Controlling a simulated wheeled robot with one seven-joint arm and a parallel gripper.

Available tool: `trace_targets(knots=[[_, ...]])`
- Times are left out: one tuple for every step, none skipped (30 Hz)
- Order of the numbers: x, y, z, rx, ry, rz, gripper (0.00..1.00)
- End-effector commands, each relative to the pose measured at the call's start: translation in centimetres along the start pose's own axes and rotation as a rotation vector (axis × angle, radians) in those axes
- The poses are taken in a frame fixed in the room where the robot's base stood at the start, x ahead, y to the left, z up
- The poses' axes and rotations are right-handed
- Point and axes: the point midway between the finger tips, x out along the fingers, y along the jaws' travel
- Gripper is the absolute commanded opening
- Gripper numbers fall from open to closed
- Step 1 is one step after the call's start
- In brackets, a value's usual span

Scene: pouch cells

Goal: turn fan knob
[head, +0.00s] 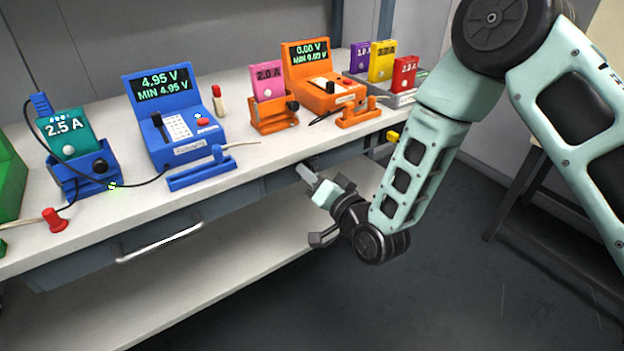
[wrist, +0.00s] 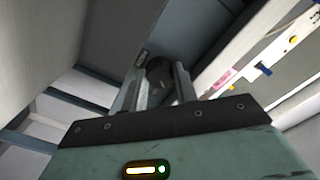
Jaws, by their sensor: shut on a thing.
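My gripper (head: 309,178) is at the front apron of the workbench, just below the worktop edge in the head view. In the wrist view, my gripper (wrist: 157,86) has its two fingers on either side of a dark round knob (wrist: 160,68) on a grey panel, and it is shut on it. This appears to be the fan knob. In the head view the knob is largely hidden by the fingers, and its turn angle cannot be read.
The white worktop (head: 110,213) holds a blue tester (head: 160,85), an orange tester (head: 305,55) and several coloured pouch cells. A drawer handle (head: 160,243) sticks out left of my gripper. A lower shelf (head: 200,277) lies beneath. Open floor is at the right.

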Motion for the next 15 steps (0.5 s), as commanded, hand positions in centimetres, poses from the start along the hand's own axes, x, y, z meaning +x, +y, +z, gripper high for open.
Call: trace_targets(knots=[[-0.03, 0.23, 0.01, 0.043, 0.002, 0.002, 0.06], [-0.03, 0.22, -0.01, 0.068, 0.002, 0.002, 0.06], [-0.03, 0.23, -0.02, 0.102, 0.002, 0.003, 0.06], [-0.03, 0.19, -0.01, 0.127, 0.002, 0.002, 0.06], [-0.03, 0.22, -0.05, 0.150, 0.003, 0.003, 0.06], [-0.02, 0.19, -0.04, 0.180, 0.003, 0.003, 0.06], [-0.02, 0.16, -0.03, 0.201, 0.002, 0.002, 0.06], [-0.02, 0.18, -0.05, 0.221, 0.002, 0.003, 0.06], [-0.02, 0.16, -0.05, 0.247, 0.002, 0.002, 0.06], [-0.01, 0.12, -0.03, 0.265, 0.001, 0.002, 0.06], [-0.02, 0.12, -0.03, 0.282, 0.001, 0.002, 0.06], [-0.02, 0.14, -0.05, 0.302, 0.001, 0.002, 0.06], [-0.02, 0.12, -0.04, 0.317, 0.001, 0.002, 0.06], [-0.01, 0.10, -0.03, 0.331, 0.001, 0.001, 0.06], [-0.02, 0.10, -0.02, 0.346, 0.001, 0.002, 0.06]])
